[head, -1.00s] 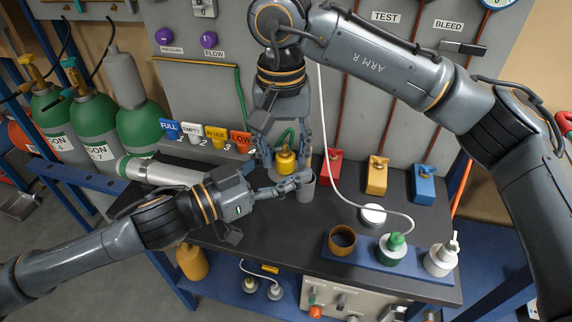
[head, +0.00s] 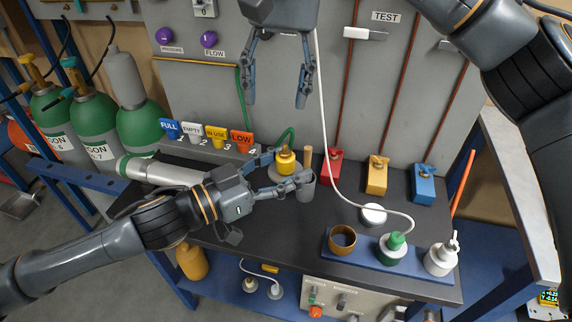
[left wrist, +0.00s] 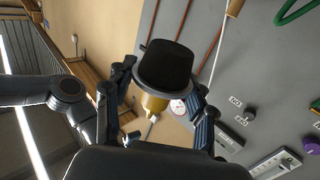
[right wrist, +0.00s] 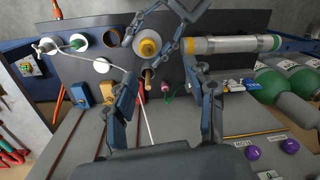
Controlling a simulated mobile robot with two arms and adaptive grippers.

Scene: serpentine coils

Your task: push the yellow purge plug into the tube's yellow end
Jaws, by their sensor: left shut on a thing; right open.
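The yellow plug (head: 285,162) is between the fingers of my left gripper (head: 289,172), which is shut on it above the middle of the bench. In the left wrist view the plug's black stopper (left wrist: 165,68) shows with its yellow body (left wrist: 155,103) beyond it. My right gripper (head: 277,101) is open and empty, above and behind the plug. A silver tube (head: 160,172) lies on the bench at left. Its yellow end (right wrist: 188,46) shows in the right wrist view, apart from the plug; my left arm hides that end in the head view.
A grey cup (head: 305,189) with a wooden stick stands close by my left fingers. A blue tray (head: 366,257) with a brown ring, green plug and white bottle is front right. Red, yellow and blue blocks (head: 376,177) stand behind. A white cord hangs down by my right gripper.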

